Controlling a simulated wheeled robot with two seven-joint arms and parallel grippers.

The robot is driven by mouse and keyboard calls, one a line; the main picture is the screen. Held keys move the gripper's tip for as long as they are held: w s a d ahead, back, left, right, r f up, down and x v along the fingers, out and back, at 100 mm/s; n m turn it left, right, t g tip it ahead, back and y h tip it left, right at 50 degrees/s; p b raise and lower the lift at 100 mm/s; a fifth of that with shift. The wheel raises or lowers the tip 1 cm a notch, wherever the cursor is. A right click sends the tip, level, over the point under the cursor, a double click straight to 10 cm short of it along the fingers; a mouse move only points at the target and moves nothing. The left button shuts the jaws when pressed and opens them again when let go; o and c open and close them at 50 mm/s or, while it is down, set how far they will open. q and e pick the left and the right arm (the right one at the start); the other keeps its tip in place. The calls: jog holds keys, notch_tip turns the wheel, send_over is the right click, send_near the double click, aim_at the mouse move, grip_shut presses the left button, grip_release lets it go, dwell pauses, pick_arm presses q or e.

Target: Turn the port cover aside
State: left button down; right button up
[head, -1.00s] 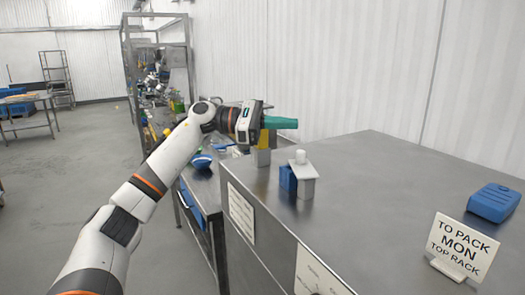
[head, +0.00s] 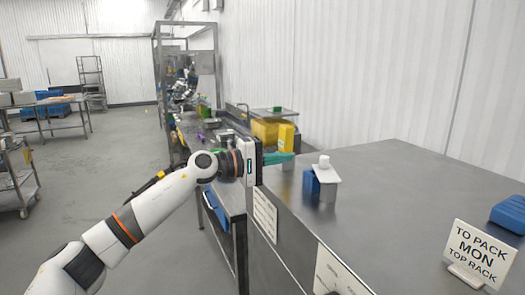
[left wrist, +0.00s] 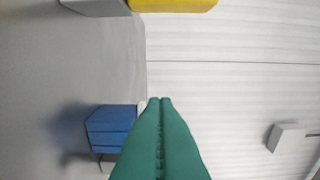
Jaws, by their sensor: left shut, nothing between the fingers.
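My left gripper (head: 292,157) has teal fingers, shut and empty, over the left part of the steel counter (head: 400,200). To its right stands a small grey block with a white, knobbed plate (head: 322,172) on top and a blue block (head: 308,186) beside it. A yellow piece (head: 286,137) on a grey block stands just behind the fingers. In the left wrist view the shut fingertips (left wrist: 160,99) touch nothing visible; the blue block (left wrist: 110,128) is left of them and the yellow piece (left wrist: 175,4) at the top edge. I cannot tell which part is the port cover. My right gripper is not in view.
A white sign (head: 479,253) reading TO PACK MON TOP RACK stands at the right front. A blue box (head: 510,213) is at the right edge. A yellow bin (head: 266,131) is behind the gripper. The counter's middle is clear.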

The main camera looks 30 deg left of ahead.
aim_at(304, 171)
pick_arm(q)
jog(key=d+p, duration=0.1)
jog(key=w+d, duration=0.1)
jog(key=w+d+p, duration=0.1)
jog(key=d, duration=0.1)
jog(key=shift+r+p, duration=0.2)
jog(key=shift+p, duration=0.15)
jog(key=shift+d+f+p, duration=0.2)
jog(key=shift+d+p, duration=0.2)
jog(key=shift+d, duration=0.4)
jog(key=shift+f, duration=0.1)
